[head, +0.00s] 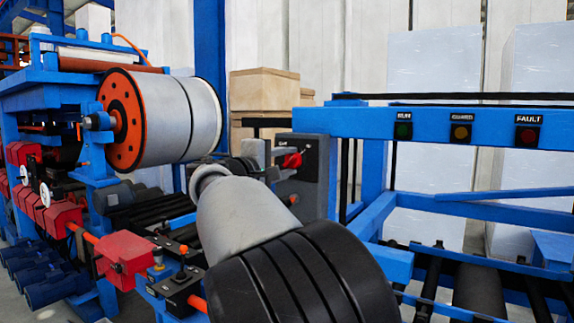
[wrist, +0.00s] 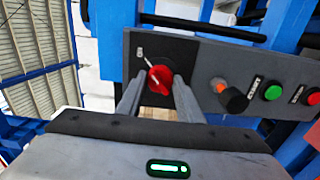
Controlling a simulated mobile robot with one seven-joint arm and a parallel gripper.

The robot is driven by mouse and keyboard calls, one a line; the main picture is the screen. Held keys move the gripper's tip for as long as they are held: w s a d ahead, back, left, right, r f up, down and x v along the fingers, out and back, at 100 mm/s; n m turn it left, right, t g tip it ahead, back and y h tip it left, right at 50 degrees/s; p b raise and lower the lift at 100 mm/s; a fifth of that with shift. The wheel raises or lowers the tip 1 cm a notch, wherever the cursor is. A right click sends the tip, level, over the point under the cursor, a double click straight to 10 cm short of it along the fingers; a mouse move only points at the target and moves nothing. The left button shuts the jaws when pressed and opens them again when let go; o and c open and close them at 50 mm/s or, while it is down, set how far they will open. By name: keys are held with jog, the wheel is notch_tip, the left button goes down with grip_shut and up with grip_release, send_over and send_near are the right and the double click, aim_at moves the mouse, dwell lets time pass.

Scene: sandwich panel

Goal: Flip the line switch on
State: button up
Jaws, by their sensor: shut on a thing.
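The line switch is a red rotary knob (wrist: 160,79) on a dark plate at the left end of a grey control panel (wrist: 205,70). In the wrist view, a pale mark by the knob points up and left to a small label that I cannot read for certain. My gripper (wrist: 157,86) has one finger on each side of the knob and is shut on it. In the head view, the red knob (head: 292,160) shows on the grey box (head: 313,165), with my gripper (head: 277,153) at it. My arm hides part of the box.
The panel also has an orange lamp (wrist: 220,86), a black knob (wrist: 233,99), a green button (wrist: 272,92) and a red button (wrist: 313,97). A blue beam (head: 350,122) carries RUN, GUARD and FAULT lamps. Rollers and a large reel (head: 170,115) stand left.

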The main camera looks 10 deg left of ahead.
jog(key=o, duration=1.1)
jog(key=shift+c, duration=0.2)
jog(key=shift+s, duration=0.1)
jog(key=b+v, duration=0.1)
jog(key=v, duration=1.6)
jog(key=shift+a, duration=0.15)
